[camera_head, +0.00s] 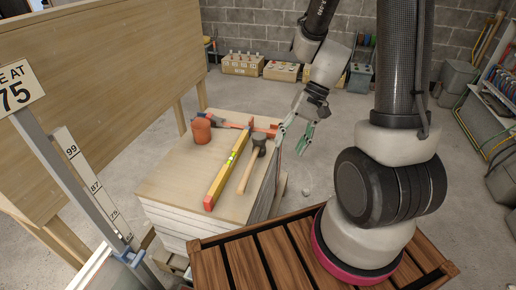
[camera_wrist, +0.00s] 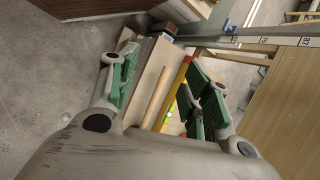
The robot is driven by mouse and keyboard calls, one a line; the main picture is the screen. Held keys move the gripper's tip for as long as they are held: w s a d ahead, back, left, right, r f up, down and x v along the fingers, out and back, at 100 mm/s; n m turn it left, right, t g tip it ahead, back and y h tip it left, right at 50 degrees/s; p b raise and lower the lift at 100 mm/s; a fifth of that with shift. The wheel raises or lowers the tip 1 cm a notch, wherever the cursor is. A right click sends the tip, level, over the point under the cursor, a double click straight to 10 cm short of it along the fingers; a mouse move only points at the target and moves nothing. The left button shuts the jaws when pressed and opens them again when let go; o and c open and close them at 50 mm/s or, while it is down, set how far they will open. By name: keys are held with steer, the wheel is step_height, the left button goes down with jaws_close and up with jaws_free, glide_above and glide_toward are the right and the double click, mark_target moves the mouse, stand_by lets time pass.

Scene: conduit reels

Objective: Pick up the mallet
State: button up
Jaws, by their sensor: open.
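The mallet lies on a stack of boards (camera_head: 161,186), with its pale wooden handle (camera_head: 247,172) toward the front and its dark head (camera_head: 259,143) toward the back right. My gripper (camera_head: 294,134) is open and empty, to the right of the mallet head beside the stack's right edge. In the wrist view the mallet handle (camera_wrist: 157,97) shows between the green-padded fingers of my gripper (camera_wrist: 162,62), with no visible contact. The mallet head is not clear in that view; my gripper's body seems to hide it.
A yellow level with red ends (camera_head: 221,179) lies close along the mallet's left side. A red-handled tool (camera_head: 233,124) and an orange cup (camera_head: 201,130) sit at the back of the stack. A wooden panel (camera_head: 110,75) stands left; a slatted wooden deck (camera_head: 235,265) is in front.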

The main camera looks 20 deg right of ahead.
steer(key=w+a+f+m+t+y, duration=0.1)
steer(key=w+a+f+m, duration=0.1)
steer(key=w+f, duration=0.35)
steer(key=w+a+f+m+t+y, duration=0.1)
steer(key=w+a+f+t, duration=0.15)
steer(key=f, duration=0.65)
steer(key=t+h, duration=0.2)
glide_above(252, 164)
steer(key=s+d, duration=0.2)
steer(key=f, duration=0.3)
steer(key=shift+d+f+n, duration=0.2)
steer(key=shift+f+n, duration=0.05)
steer(key=shift+n, duration=0.05)
steer(key=x, duration=0.7)
steer(key=shift+f, duration=0.35)
jaws_close()
steer(key=shift+r, duration=0.1)
